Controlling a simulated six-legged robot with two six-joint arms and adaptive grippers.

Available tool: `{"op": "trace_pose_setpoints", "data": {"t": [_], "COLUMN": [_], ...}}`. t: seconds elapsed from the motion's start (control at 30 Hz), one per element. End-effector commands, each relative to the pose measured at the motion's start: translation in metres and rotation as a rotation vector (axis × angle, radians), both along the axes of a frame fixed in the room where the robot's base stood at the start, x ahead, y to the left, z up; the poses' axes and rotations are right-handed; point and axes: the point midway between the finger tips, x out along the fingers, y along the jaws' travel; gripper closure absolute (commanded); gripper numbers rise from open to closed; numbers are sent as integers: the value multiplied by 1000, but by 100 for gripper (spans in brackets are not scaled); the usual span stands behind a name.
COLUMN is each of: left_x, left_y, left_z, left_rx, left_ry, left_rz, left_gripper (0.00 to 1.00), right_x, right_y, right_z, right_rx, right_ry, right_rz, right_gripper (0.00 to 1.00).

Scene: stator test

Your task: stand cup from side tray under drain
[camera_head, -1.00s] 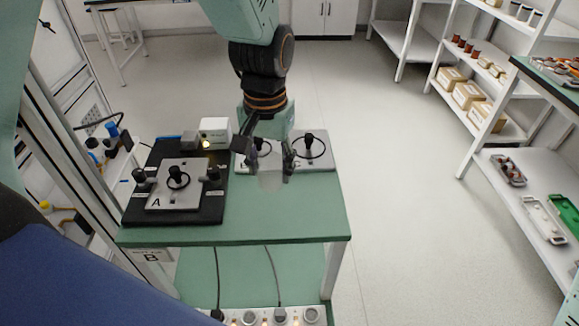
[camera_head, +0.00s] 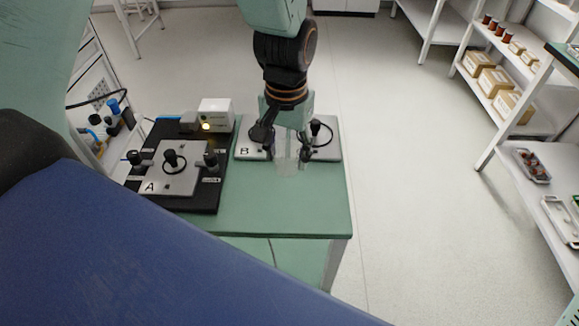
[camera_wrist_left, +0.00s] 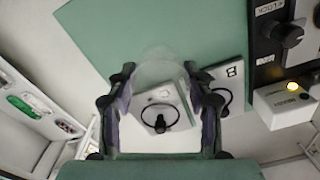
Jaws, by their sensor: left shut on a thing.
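My left gripper (camera_head: 285,146) is shut on a clear, see-through cup (camera_head: 288,158), held above the green table (camera_head: 285,210) near the front edge of plate B. In the left wrist view the cup (camera_wrist_left: 158,68) shows as a faint round outline between the two dark fingers of the gripper (camera_wrist_left: 160,95). Through and below it I see plate B (camera_wrist_left: 180,92) with its black knob. The gap between cup and table cannot be told. I cannot make out the drain or the side tray. My right gripper is not in view.
A black base with plate A (camera_head: 180,180) and knobs stands at the left of the table. A white box (camera_head: 215,115) with a lit yellow lamp is behind it. Shelves (camera_head: 535,115) with boxes stand at the right. The table's front right is clear.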

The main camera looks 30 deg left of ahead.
Motion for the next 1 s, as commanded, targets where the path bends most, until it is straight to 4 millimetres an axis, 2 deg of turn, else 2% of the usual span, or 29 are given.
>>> {"op": "trace_pose_setpoints", "data": {"t": [0.03, 0.27, 0.5, 0.8, 0.83, 1.0], "left_x": [-1, 1, 3, 5, 5, 5], "left_y": [0, -1, -1, 0, 0, 0], "left_z": [-9, -25, -55, -56, -56, -56], "left_rx": [0, -1, -1, -1, -1, -1], "left_ry": [1, -1, 0, -1, -1, -1], "left_rz": [0, 0, 1, 1, 1, 0], "left_gripper": [72, 72, 72, 72, 46, 32], "right_x": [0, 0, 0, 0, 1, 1], "right_y": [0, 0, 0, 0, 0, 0], "right_z": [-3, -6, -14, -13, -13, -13], "right_rx": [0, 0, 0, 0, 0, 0], "right_ry": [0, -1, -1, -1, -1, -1], "right_rz": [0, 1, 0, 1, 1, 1], "right_gripper": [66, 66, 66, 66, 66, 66]}}
